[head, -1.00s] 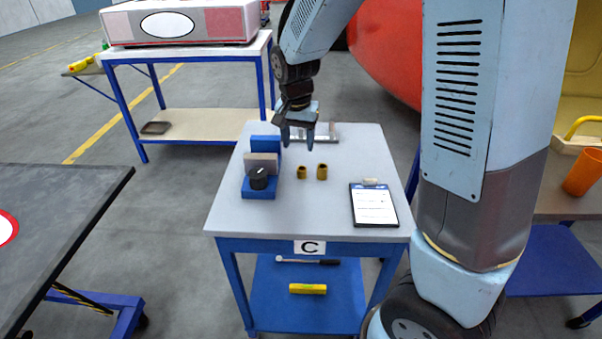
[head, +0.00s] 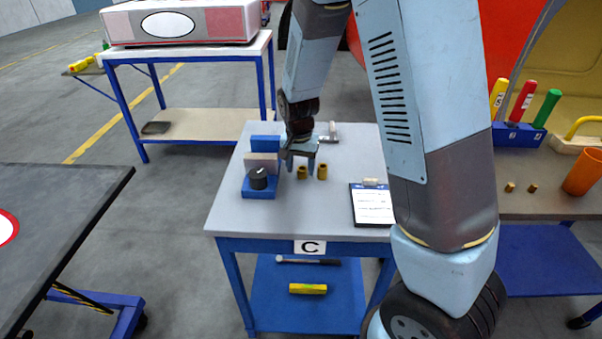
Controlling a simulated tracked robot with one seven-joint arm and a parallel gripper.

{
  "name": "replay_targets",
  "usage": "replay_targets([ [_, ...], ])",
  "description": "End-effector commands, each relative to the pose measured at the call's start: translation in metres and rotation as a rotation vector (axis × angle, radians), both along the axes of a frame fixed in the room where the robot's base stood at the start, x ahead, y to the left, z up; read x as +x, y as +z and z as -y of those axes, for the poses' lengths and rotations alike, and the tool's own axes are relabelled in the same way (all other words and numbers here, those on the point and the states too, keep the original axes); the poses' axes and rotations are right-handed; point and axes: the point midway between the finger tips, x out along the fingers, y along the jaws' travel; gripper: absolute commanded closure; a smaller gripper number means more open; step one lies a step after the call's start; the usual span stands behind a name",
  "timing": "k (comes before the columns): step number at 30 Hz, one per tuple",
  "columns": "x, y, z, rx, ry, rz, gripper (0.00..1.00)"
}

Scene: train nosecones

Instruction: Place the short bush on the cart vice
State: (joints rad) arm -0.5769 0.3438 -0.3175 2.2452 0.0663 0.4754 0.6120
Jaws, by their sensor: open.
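The short bush (head: 302,174) is a small brass-coloured cylinder standing upright on the grey top of cart C. A slightly taller brass bush (head: 322,173) stands just to its right. The cart vice (head: 259,193) is blue with a pale jaw block and a black round knob, left of the bushes. My gripper (head: 301,171) points down with open fingers. In the picture its fingertips lie on either side of the short bush; whether they are down around it or above it I cannot tell. Nothing is held.
A clipboard (head: 373,205) lies on the cart at the right, partly behind my arm. A metal-handled tool (head: 331,136) lies behind the gripper. The cart's front top is clear. A right-hand bench holds a tool rack (head: 519,136) and two small brass pieces (head: 521,188).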

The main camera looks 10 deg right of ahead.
Motion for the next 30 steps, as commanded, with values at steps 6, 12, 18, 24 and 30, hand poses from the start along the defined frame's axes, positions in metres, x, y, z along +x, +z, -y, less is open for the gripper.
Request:
replay_targets([
  [6,0.0005,-0.0021,0.0003,0.001,-0.001,0.001,0.44],
  [12,0.0005,-0.0019,0.0005,0.001,-0.001,0.001,0.58],
  [18,0.0005,-0.0018,0.0006,0.001,-0.002,0.001,0.77],
  [24,0.0007,-0.0018,0.0008,0.001,-0.002,0.001,0.96],
  [30,0.0007,-0.0015,0.0008,0.001,-0.002,0.001,1.00],
])
